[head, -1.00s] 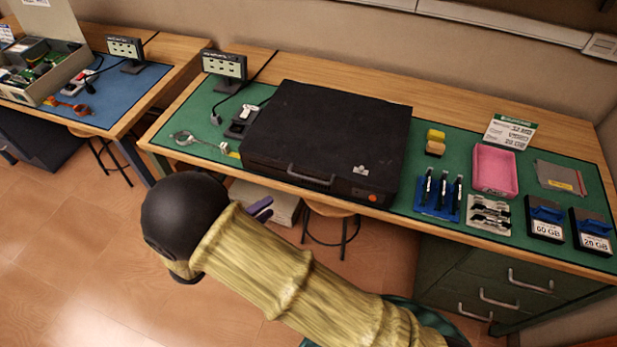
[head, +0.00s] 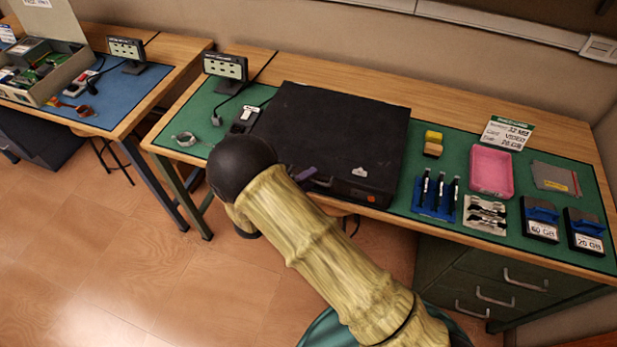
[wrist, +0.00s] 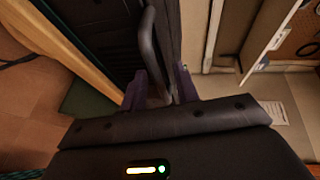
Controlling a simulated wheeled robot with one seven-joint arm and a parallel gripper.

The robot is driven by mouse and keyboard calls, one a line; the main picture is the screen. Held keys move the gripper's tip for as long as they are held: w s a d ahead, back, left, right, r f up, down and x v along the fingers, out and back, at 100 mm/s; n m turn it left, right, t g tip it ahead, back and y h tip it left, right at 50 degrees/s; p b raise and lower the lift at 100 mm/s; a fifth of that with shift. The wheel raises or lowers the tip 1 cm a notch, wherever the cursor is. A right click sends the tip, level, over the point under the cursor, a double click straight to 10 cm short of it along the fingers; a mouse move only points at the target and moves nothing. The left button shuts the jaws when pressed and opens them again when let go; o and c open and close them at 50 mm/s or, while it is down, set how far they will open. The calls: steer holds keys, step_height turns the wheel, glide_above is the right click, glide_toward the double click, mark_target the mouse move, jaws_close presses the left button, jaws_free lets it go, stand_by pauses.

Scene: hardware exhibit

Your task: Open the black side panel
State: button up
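The black case with its side panel (head: 335,130) lies flat and closed on the green mat of the bench. A grey bar handle on its front edge shows in the wrist view (wrist: 147,48); in the head view my arm mostly hides it. My gripper (head: 308,178) is at the case's front edge, partly hidden behind my wrist. In the wrist view, my gripper's purple fingers (wrist: 160,88) stand apart, one on each side of the handle's end. I see a gap beside the handle and cannot tell whether either finger touches it.
Drawers (head: 500,285) stand below the bench's right side.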

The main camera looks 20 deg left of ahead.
steer(key=shift+w+d, duration=0.1)
steer(key=shift+w, duration=0.1)
steer(key=shift+c, duration=0.4)
steer(key=shift+s+f, duration=0.1)
jaws_close()
